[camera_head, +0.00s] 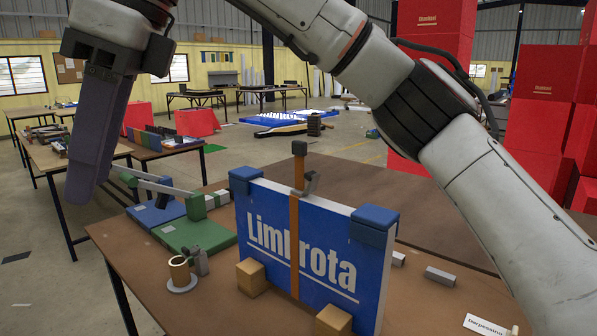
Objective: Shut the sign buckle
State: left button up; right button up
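The blue sign (262,238) reading "Limbrota" stands upright on the brown table, with blue caps on its top corners. An orange strap (294,245) runs down its face. The buckle (309,184) is a small grey piece on the strap at the sign's top edge. An orange lever with a dark end block (299,148) stands up above it. My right gripper (86,192) hangs pointing down at the far left, well away from the buckle. Its fingers overlap in this view, so its opening is hidden. My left gripper is out of view.
Wooden blocks (251,277) stand at the sign's foot. Grey bars (440,276) and a label card (485,325) lie at right. My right arm crosses above.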

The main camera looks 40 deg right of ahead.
aim_at(312, 177)
jog(key=u, duration=1.1)
jog(key=i, duration=0.85)
jog(key=z, duration=3.05)
jog(key=i, duration=0.5)
